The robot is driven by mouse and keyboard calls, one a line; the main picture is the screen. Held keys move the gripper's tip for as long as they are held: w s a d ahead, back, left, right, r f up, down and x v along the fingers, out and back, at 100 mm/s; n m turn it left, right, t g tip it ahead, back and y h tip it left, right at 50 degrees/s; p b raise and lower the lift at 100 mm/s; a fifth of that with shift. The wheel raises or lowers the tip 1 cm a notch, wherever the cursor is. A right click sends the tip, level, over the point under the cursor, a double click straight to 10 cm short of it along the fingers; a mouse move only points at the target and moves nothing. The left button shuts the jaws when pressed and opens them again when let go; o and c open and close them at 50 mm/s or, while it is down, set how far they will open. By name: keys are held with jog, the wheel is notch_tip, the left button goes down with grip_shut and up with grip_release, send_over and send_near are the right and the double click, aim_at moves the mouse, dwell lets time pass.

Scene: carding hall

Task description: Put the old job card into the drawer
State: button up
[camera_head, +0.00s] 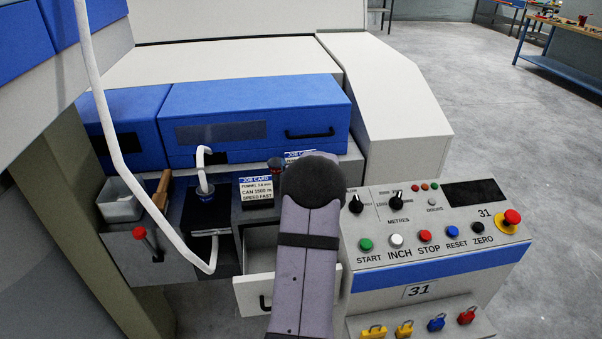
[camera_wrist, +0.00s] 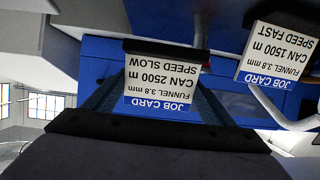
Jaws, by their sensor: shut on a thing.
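A job card reading CAN 2500 m, SPEED SLOW (camera_wrist: 160,82) hangs upside down in the wrist view, held in my gripper (camera_wrist: 166,50). In the head view only its blue top strip (camera_head: 300,154) shows behind my arm, and the jaws are mostly hidden there. A second job card, CAN 1500 m, SPEED FAST (camera_head: 257,190), stands on the machine's front, left of my arm; it also shows in the wrist view (camera_wrist: 278,50). The pulled-out drawer (camera_head: 250,294) is below that card, and my arm covers its right part. I cannot tell from print which card is old.
A control panel (camera_head: 440,262) with buttons and a red emergency stop lies right of my arm, with several padlocks (camera_head: 405,328) below. A white hose (camera_head: 108,120), a red-knobbed lever (camera_head: 140,234) and a small tray (camera_head: 121,203) are at left. Blue covers (camera_head: 255,115) stand behind.

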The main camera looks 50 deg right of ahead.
jog(key=shift+r+p, duration=0.35)
jog(key=shift+r, duration=1.95)
